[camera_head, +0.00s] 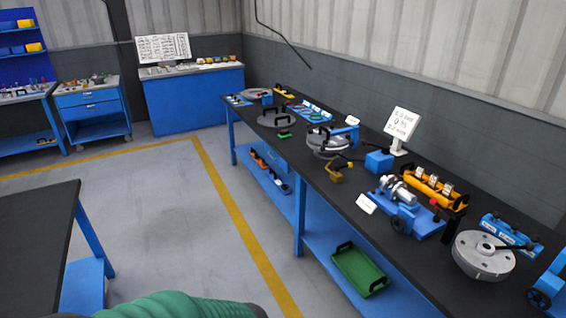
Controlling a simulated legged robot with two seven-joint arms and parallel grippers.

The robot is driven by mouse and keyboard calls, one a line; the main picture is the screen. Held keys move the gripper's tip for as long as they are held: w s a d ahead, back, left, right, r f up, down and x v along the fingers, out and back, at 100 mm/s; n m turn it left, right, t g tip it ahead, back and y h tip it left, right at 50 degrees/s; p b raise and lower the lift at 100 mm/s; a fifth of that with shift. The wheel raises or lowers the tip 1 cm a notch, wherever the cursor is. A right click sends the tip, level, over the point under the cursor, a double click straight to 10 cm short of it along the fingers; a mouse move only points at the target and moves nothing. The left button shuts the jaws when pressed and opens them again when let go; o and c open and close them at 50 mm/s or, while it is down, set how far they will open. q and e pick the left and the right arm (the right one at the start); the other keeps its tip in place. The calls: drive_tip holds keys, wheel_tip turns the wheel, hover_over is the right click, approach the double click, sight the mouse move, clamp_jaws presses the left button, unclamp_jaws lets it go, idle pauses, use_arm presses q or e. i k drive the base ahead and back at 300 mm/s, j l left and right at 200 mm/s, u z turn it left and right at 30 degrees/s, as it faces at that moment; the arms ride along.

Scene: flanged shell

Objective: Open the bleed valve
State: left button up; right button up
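I cannot clearly make out the bleed valve at this size. A round grey flanged part (484,257) with holes around its rim and a dark lever on top lies at the right end of the long dark bench (345,232). Another round metal part (330,146) with a dark handle sits at mid-bench, with a small blue piece (352,121) beside it. A blue base (420,224) with a silver cylinder and a dark round knob stands nearer. Neither of my grippers is in view.
A yellow rack (432,190), a blue box (379,160) and a white sign (402,122) stand on the bench. A green tray (360,272) lies on its lower shelf. A dark table (35,225) stands at left. Grey floor (180,215) between them is clear.

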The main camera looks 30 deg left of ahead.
sight(350, 164)
drive_tip(key=u, duration=0.4)
drive_tip(key=i+j, duration=0.2)
drive_tip(key=i, duration=0.25)
drive_tip(key=i+j, duration=0.2)
drive_tip(key=i, duration=0.3)
drive_tip(key=i+j, duration=0.25)
drive_tip(key=i, duration=0.2)
drive_tip(key=i+j, duration=0.2)
drive_tip(key=i, duration=0.25)
drive_tip(key=i+j, duration=0.2)
drive_tip(key=i, duration=0.25)
drive_tip(key=i+j, duration=0.2)
drive_tip(key=i, duration=0.3)
drive_tip(key=i+j, duration=0.2)
drive_tip(key=i, duration=0.25)
drive_tip(key=j+u, duration=0.05)
